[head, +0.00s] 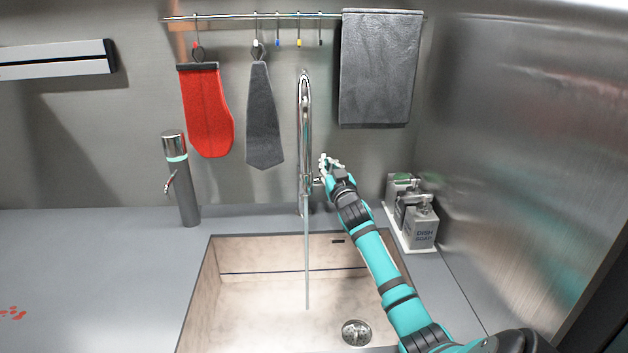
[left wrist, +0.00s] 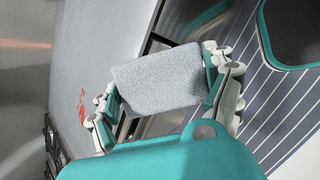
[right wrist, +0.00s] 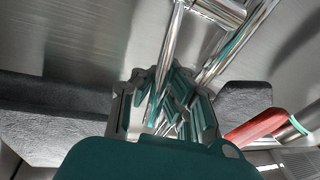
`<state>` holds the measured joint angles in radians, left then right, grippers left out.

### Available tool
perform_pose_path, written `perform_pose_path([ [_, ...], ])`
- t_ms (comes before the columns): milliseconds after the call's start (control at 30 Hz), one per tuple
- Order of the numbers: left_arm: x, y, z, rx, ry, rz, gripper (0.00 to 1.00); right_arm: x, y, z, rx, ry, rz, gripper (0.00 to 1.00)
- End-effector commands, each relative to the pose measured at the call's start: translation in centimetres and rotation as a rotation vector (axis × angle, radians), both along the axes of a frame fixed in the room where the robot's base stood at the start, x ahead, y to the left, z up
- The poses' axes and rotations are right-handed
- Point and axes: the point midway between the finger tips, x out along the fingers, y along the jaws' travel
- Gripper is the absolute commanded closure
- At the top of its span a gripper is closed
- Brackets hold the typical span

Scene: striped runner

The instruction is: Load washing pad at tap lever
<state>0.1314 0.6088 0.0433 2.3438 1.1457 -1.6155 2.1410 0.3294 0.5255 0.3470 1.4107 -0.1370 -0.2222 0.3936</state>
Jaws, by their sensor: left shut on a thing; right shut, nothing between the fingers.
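A grey speckled washing pad (left wrist: 155,80) is held between the fingers of my left gripper (left wrist: 162,88) in the left wrist view. That gripper is outside the head view. The chrome tap (head: 305,120) stands behind the sink, and a thin stream of water (head: 307,265) falls from it. My right gripper (head: 329,165) is shut and empty at the right side of the tap, where the lever is. In the right wrist view a chrome rod (right wrist: 168,55) runs down to the shut fingers (right wrist: 172,105). The gripper hides part of the lever, and I cannot tell whether they touch.
The stone-coloured sink (head: 240,300) has a drain (head: 356,333). Soap bottles (head: 421,228) stand in a white tray at right. A grey cylindrical dispenser (head: 181,180) stands left. A red mitt (head: 206,110), grey cloth (head: 263,115) and towel (head: 378,70) hang from a rail. Red marks (head: 12,313) lie on the left counter.

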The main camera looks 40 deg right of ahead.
Motion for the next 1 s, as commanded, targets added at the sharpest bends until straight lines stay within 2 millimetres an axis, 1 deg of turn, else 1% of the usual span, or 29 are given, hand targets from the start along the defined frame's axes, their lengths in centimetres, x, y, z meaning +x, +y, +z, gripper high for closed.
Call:
perform_pose_path([
  [33, -0.03, -0.05, -0.63, -0.001, -0.001, -0.001, 0.41, -0.04, -0.59, -0.14, -0.009, -0.008, -0.001, 1.0],
  [100, -0.02, -0.06, -0.73, -0.001, -0.001, -0.001, 0.41, -0.06, -0.98, 0.03, -0.012, -0.015, -0.001, 1.0],
  [433, -0.02, -0.05, -0.6, -0.001, -0.001, -0.001, 0.41, -0.06, -1.12, 0.24, -0.011, -0.018, 0.0, 0.99],
  [700, -0.02, -0.04, -0.61, -0.001, -0.001, -0.001, 0.41, -0.04, -1.05, 0.29, -0.012, -0.019, 0.001, 0.65],
  [1000, -0.02, -0.04, -0.45, -0.001, -0.001, -0.001, 0.41, -0.01, -0.85, 0.4, -0.011, -0.019, 0.003, 0.65],
])
